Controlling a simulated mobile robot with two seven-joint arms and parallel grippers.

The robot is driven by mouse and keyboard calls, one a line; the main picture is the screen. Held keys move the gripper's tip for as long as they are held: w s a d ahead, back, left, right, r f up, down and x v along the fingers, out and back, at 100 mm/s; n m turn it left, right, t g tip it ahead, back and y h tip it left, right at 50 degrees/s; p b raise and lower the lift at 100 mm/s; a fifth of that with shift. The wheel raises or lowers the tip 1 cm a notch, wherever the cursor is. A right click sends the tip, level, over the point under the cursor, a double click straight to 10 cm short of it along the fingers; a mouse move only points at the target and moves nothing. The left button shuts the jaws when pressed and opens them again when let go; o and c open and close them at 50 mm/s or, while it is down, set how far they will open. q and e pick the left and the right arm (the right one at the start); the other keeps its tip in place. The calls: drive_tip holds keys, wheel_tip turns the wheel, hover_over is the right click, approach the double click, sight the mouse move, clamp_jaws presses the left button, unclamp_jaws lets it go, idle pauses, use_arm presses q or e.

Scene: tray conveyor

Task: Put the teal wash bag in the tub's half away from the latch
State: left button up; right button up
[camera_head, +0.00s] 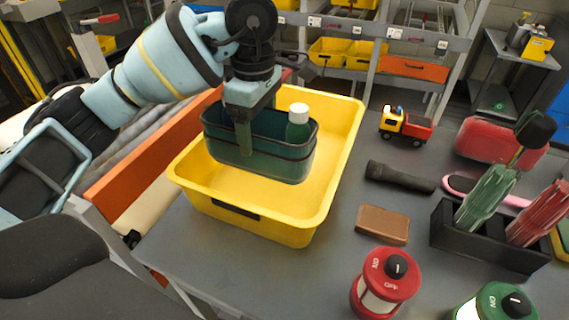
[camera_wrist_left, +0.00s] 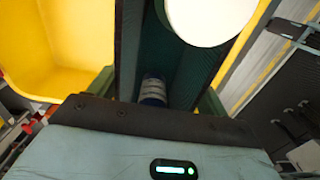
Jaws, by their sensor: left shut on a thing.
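The teal wash bag (camera_head: 260,160) is an open-topped, dark green-teal bag with a dark rim. A green bottle with a white cap (camera_head: 298,112) stands in it. My left gripper (camera_head: 244,135) is shut on the bag's near wall, and the bag hangs over the yellow tub (camera_head: 190,188), within its rim in the head view. I cannot tell its exact height above the tub floor. A dark latch (camera_head: 235,210) is on the tub's near wall. In the left wrist view the bag's inside (camera_wrist_left: 185,75) and the white cap (camera_wrist_left: 205,15) fill the middle. My right gripper is out of view.
The tub stands on a grey table (camera_head: 330,255). To its right are a toy truck (camera_head: 406,127), a black flashlight (camera_head: 398,178), a brown block (camera_head: 382,224), a red lantern (camera_head: 385,283) and a black holder (camera_head: 485,245). An orange board (camera_head: 135,160) runs along the left.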

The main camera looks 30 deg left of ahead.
sight(261, 165)
use_arm(q)
drive_tip(key=shift+s, duration=0.1)
wheel_tip(261, 165, down, 5)
drive_tip(key=shift+f+b, duration=0.15)
drive_tip(key=shift+b, duration=0.35)
drive_tip(key=shift+f, duration=0.5)
wheel_tip(261, 165, down, 3)
drive_tip(key=shift+f, duration=0.2)
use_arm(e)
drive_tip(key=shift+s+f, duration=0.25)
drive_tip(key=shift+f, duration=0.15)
use_arm(q)
drive_tip(key=shift+f, duration=0.15)
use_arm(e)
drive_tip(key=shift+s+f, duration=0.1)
use_arm(q)
drive_tip(key=o, duration=1.3)
drive_tip(key=shift+o, duration=0.2)
